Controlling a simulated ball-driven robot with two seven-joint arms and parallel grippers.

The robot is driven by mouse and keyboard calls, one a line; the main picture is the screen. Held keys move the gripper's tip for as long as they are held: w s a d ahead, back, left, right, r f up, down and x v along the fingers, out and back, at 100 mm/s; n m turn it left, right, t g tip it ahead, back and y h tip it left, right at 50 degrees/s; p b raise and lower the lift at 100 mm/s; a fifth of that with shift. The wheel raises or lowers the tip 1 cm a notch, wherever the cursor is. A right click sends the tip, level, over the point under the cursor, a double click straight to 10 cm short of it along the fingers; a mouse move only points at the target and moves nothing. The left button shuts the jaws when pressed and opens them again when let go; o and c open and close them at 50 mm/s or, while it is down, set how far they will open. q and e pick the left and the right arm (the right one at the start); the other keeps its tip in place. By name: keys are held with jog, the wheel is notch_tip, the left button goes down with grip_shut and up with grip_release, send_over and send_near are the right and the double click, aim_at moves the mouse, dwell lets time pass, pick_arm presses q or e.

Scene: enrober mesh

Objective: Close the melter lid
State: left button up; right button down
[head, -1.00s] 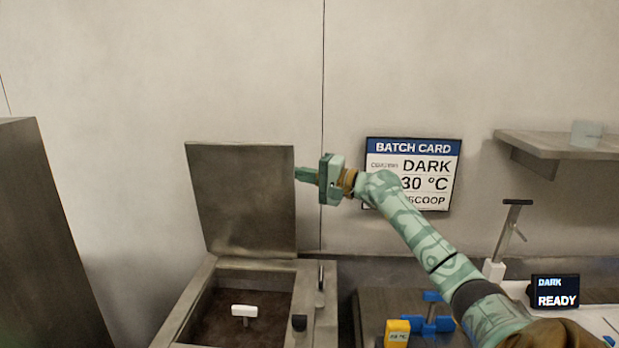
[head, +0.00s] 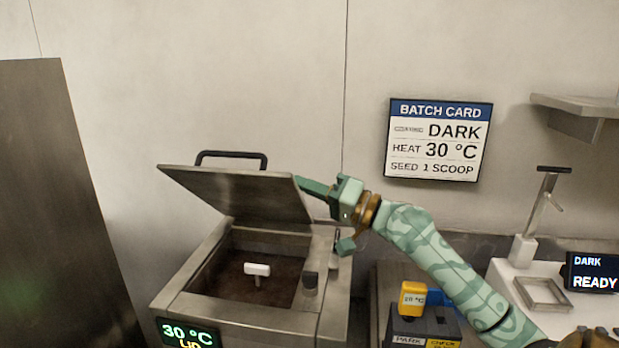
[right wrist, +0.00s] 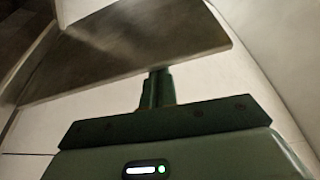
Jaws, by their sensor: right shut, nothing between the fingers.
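The melter lid (head: 240,190) is a flat metal plate with a black bar handle (head: 232,155) on its far side. It is hinged at the back of the melter (head: 240,312) and tilted partway down over the open tank. My right gripper (head: 302,183) is shut and empty, its fingertips at the lid's right edge; whether they touch it is hard to tell. In the right wrist view the shut fingers (right wrist: 157,88) reach to the edge of the lid (right wrist: 130,45). The tank holds dark brown contents with a white T-shaped piece (head: 257,270). My left gripper is not in view.
A green-lit display (head: 187,333) on the melter's front reads 30 °C. A yellow thermometer (head: 412,299) and a READY screen (head: 592,272) stand to the right. A batch card (head: 437,140) hangs on the wall. A tall metal cabinet (head: 60,200) stands at left.

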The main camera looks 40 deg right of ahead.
jog(key=shift+s+a+f, duration=0.2)
jog(key=shift+f, duration=0.05)
dwell(0.4)
